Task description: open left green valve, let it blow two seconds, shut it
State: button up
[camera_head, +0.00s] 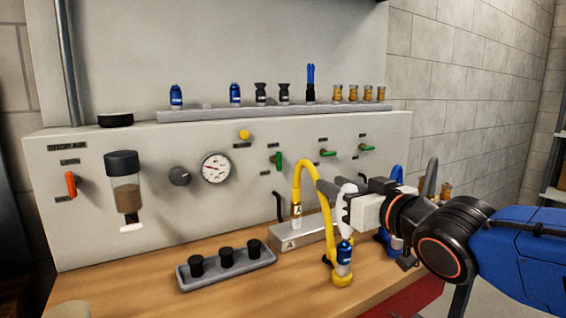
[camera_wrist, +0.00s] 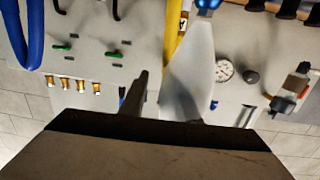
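The left green valve (camera_head: 277,160) is on the upright panel, right of the round gauge. Its handle looks upright, while the middle green valve (camera_head: 328,153) and right green valve (camera_head: 367,148) have handles lying sideways. My gripper (camera_head: 335,190) is in front of the panel, right of and nearer than the left valve, and not touching it. A white tapering piece (camera_head: 345,212) hangs at the gripper above a blue part (camera_head: 344,250); the wrist view also shows the white piece (camera_wrist: 190,80). Whether the fingers grip it is unclear. The left valve is not discernible in the wrist view.
A yellow hose (camera_head: 310,168) arches close beside my gripper, in front of the panel. A grey tray (camera_head: 228,266) with black caps sits on the wooden bench. An orange lever (camera_head: 70,184) and a gauge (camera_head: 215,168) are on the panel.

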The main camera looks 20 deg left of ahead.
jog(key=s+a+r+y, duration=0.1)
jog(key=a, duration=0.1)
send_near(280, 160)
jog(key=shift+n, duration=0.3)
jog(key=x, duration=0.9)
jog(key=shift+d+f, duration=0.1)
grip_shut()
